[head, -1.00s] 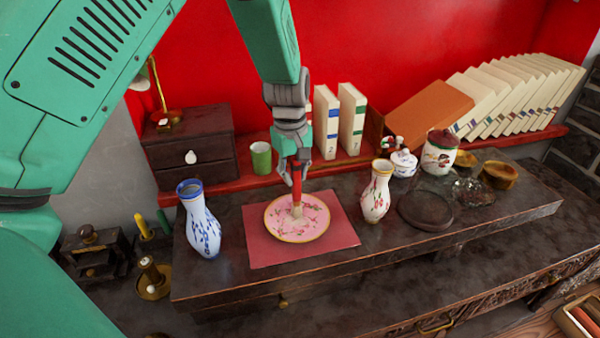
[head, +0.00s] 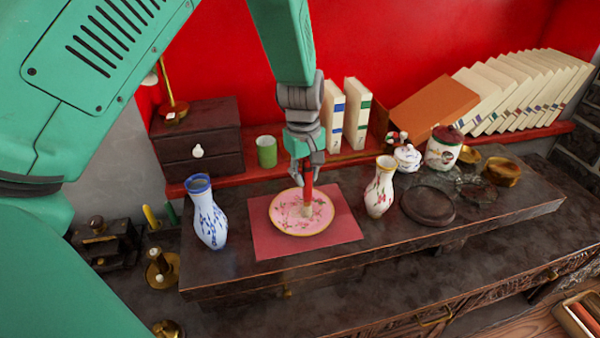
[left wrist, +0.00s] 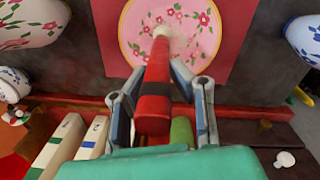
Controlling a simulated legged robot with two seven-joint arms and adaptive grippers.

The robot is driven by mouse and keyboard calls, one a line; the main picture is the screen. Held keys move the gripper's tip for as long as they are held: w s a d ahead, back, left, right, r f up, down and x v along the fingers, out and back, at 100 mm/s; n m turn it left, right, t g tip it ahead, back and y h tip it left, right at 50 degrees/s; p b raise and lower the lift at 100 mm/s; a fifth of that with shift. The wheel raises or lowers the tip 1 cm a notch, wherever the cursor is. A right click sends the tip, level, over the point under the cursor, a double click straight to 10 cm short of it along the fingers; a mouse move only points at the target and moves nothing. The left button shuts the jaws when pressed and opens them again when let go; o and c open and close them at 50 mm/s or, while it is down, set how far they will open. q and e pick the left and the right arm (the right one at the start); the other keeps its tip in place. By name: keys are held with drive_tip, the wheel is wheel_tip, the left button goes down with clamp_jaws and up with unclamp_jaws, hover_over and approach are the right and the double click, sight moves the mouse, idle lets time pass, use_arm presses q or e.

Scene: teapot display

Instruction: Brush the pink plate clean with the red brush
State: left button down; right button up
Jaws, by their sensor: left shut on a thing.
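The pink plate (head: 290,217) with a gold rim and flower pattern lies on a red mat (head: 265,242) on the dark table. My left gripper (head: 307,180) is above the plate and shut on the red brush (head: 308,189), which points down. The brush's pale bristles (head: 307,210) meet the plate right of its middle. In the left wrist view the plate (left wrist: 135,38) is at the top, and the red handle (left wrist: 153,95) is between the fingers. My right gripper is not in view.
A blue-and-white vase (head: 208,215) stands left of the mat and a flowered vase (head: 379,190) right of it. A dark round stand (head: 428,206), lidded jar (head: 443,150) and small bowl (head: 502,172) are further right. A green cup (head: 267,152) and upright books (head: 357,115) stand behind.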

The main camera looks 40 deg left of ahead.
use_arm(q)
drive_tip(key=shift+p, duration=1.5)
drive_tip(key=shift+d+p, duration=0.1)
drive_tip(key=shift+p, duration=1.1)
idle(0.8)
